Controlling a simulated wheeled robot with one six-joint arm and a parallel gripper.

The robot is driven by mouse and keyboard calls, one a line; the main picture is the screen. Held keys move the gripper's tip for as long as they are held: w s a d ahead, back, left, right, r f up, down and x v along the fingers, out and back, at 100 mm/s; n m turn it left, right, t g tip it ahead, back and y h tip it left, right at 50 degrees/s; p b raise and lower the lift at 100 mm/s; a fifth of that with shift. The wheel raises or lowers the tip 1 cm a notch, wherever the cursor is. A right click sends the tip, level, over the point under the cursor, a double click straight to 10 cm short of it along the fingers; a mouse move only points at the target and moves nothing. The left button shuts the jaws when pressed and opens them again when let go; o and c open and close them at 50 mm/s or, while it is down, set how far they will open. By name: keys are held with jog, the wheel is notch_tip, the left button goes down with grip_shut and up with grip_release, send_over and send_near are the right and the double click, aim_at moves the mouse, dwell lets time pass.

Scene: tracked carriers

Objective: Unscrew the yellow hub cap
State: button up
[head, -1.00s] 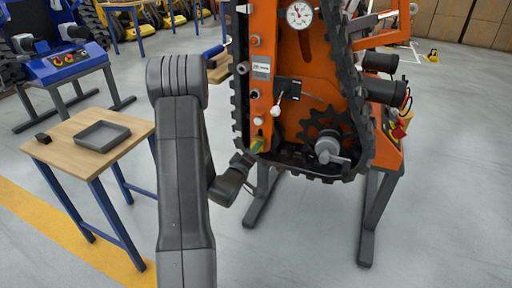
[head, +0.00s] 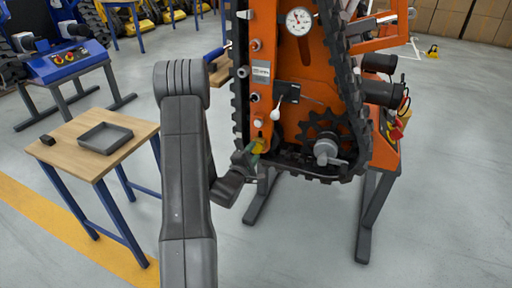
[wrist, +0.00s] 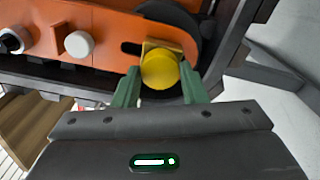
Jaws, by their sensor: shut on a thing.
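The yellow hub cap (wrist: 160,69) sits at the lower end of the orange side plate (wrist: 105,25), in front of a brass-coloured bracket (wrist: 172,46). In the head view the cap (head: 259,146) is small and partly covered by my gripper (head: 250,154). In the wrist view my gripper's green fingers (wrist: 160,84) stand on the left and right of the cap and are shut on it. The cap's back side and thread are hidden.
The orange carrier (head: 290,75) has a black track (head: 352,95) and a grey sprocket hub (head: 326,150) right of the cap. A white-tipped lever (head: 276,112) is above. A wooden table (head: 80,150) with a grey tray (head: 104,138) stands left.

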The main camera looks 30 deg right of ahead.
dwell(0.3)
jog(key=n+p, duration=0.2)
jog(key=n, duration=0.2)
jog(key=shift+r+n, duration=0.15)
jog(key=shift+n, duration=0.15)
jog(key=n+p, duration=0.1)
jog(key=n, duration=0.4)
jog(key=o, duration=0.9)
jog(key=shift+c, duration=0.2)
